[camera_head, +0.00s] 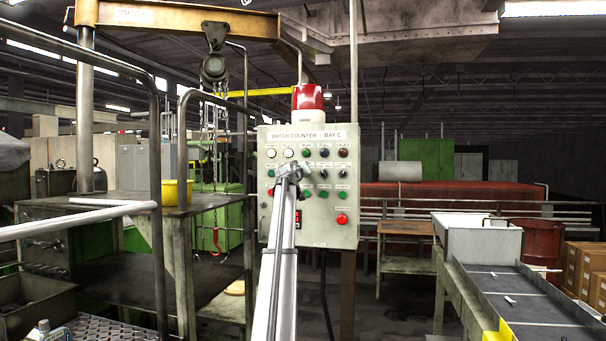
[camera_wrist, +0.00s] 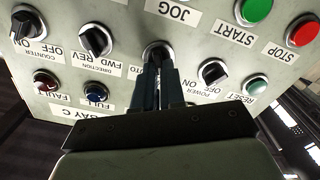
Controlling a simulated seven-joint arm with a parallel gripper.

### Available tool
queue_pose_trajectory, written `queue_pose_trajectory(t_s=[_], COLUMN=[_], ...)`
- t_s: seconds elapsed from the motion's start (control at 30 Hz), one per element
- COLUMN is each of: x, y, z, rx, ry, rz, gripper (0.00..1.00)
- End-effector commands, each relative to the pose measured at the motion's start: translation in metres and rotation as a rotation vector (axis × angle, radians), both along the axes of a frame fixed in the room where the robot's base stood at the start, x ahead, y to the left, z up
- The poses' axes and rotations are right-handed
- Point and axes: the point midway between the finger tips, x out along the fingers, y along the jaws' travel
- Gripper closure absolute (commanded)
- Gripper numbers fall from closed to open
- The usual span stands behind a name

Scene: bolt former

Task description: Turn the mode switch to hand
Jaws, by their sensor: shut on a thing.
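The grey control panel (camera_head: 338,215), headed "BATCH COUNTER - BAY C", stands upright ahead of me. My gripper (camera_head: 291,172) is at its left-middle part and hides some controls there. In the wrist view the panel appears upside down, and my gripper (camera_wrist: 158,85) is shut on a black selector knob (camera_wrist: 157,50).
The counter switch (camera_wrist: 28,23), reset button (camera_wrist: 255,85), start button (camera_wrist: 254,10) and stop button (camera_wrist: 302,31) are close by on the panel. A red beacon (camera_head: 308,97) tops the panel. A hoist hook (camera_head: 216,240) hangs to the left. A conveyor (camera_head: 520,300) is at right.

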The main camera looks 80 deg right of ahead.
Motion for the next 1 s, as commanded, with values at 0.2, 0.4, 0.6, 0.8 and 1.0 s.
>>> queue_pose_trajectory(t_s=[0.2, 0.4, 0.6, 0.8, 1.0], x=[0.0002, 0.0003, 0.0003, 0.0003, 0.0003], y=[0.0001, 0.0001, 0.0001, 0.0000, 0.0000], z=[-0.0007, -0.0008, -0.0008, -0.0007, -0.0005], rx=[0.001, 0.002, 0.002, 0.001, 0.001], ry=[0.050, 0.062, 0.062, 0.061, 0.060], rz=[0.000, -0.001, -0.001, 0.000, 0.000], gripper=[1.00, 1.00, 1.00, 0.78, 0.65])
